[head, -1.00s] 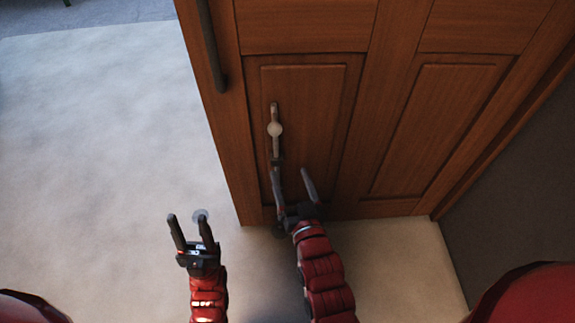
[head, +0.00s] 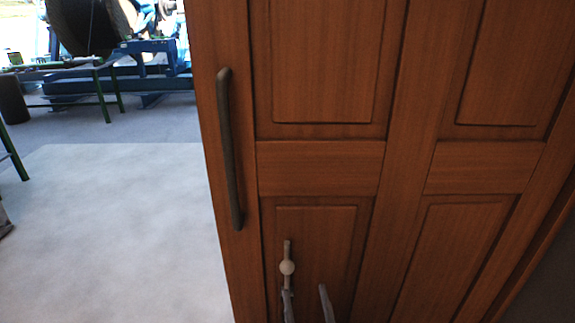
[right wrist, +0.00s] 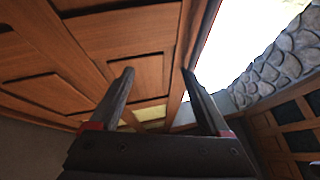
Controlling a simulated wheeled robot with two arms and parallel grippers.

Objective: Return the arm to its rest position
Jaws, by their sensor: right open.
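My right gripper (head: 307,290) shows only by its two fingers at the bottom edge of the head view, in front of the lower part of a brown panelled wooden door (head: 320,165). The fingers are apart with nothing between them. In the right wrist view the same gripper (right wrist: 158,73) is open and empty, with door panels (right wrist: 130,40) beyond it. I cannot tell whether a finger touches the door. A pale round spot on a thin upright piece shows just above the left finger in the head view; I cannot tell what it belongs to. My left gripper is out of view.
A long dark vertical handle (head: 229,150) is on the door's left side. Pale floor (head: 110,230) left of the door is clear. Blue machinery (head: 150,80) and green-framed stands (head: 100,95) are farther back. The right wrist view shows a stone wall (right wrist: 285,60).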

